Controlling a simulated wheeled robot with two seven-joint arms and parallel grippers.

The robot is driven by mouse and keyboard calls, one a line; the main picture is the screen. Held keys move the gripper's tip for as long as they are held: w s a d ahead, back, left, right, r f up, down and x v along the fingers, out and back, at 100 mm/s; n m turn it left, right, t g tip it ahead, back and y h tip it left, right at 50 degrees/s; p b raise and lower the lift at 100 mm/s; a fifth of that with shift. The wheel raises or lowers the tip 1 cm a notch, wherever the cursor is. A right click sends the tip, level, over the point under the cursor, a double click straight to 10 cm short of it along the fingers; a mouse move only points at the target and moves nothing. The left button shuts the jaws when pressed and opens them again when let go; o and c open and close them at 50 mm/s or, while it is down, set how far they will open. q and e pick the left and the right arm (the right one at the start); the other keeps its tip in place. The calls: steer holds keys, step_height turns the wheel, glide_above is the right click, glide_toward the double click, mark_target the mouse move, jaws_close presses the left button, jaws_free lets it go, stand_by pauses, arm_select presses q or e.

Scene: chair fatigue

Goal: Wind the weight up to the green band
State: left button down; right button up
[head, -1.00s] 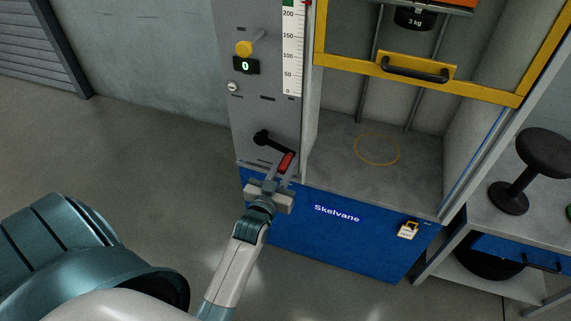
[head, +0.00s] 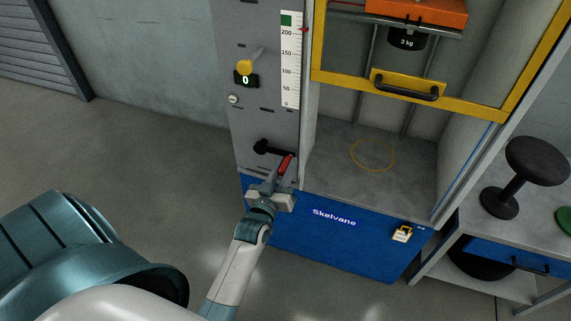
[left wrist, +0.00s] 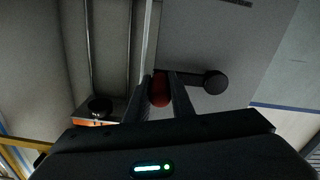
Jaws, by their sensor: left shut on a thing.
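My left gripper (head: 276,178) is shut on the red grip (head: 285,164) of the crank at the bottom of the grey panel. The black crank arm (head: 273,150) reaches right from its hub, sloping slightly down. In the left wrist view the red grip (left wrist: 160,92) sits between the fingers, with the hub (left wrist: 215,82) to its right. The black 3 kg weight (head: 406,40) hangs under the orange block (head: 420,11) in the cabinet. The green band (head: 287,20) tops the white scale (head: 290,70); a small red pointer (head: 305,30) is beside it, near the band's lower edge. My right gripper is out of view.
A yellow-framed guard with a black handle (head: 405,90) covers the upper cabinet opening. A yellow knob (head: 245,67) and a display reading 0 (head: 246,80) are above the crank. A padlock (head: 402,234) hangs on the blue base. A bench with a black stool (head: 517,180) stands right.

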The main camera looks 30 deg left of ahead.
arm_select(q)
steer(key=shift+r, duration=0.2)
steer(key=c, duration=1.5)
jaws_free()
steer(key=shift+c, duration=0.2)
steer(key=shift+s, duration=0.1)
